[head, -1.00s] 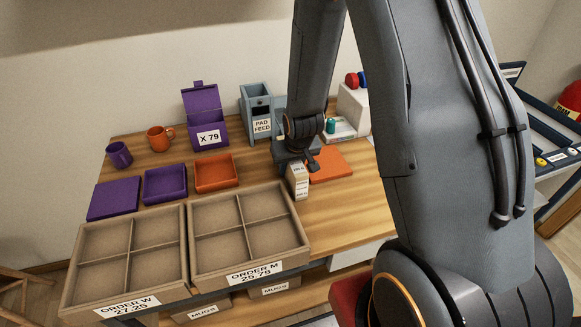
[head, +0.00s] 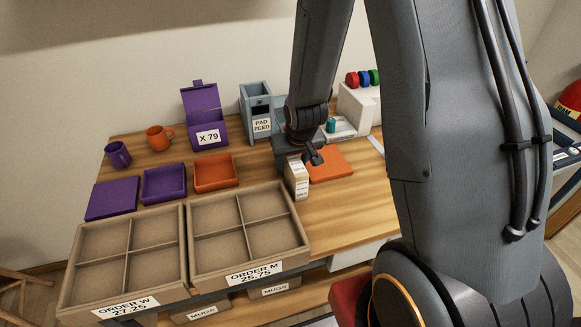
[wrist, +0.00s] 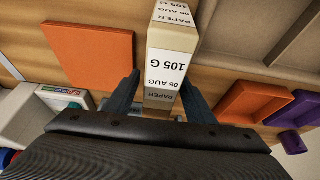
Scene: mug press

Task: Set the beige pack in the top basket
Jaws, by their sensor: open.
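The beige pack (head: 297,178) is a small upright box with white labels. It stands on the wooden table, left of the orange mat and just behind the right tray's corner. In the wrist view the pack (wrist: 172,62) shows labels reading PAPER, 105 G and 05 AUG. My gripper (wrist: 159,75) is open, with one finger on each side of the pack. Whether the fingers touch it I cannot tell. I cannot pick out a top basket for certain; a blue rack (head: 562,160) shows partly at the right edge.
Two divided trays marked ORDER W (head: 125,307) and ORDER M (head: 254,272) fill the table's front left. An orange mat (head: 330,164) lies right of the pack. A PAD FEED box (head: 256,100) and purple X 79 box (head: 205,108) stand behind. Bare table lies in front of the mat.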

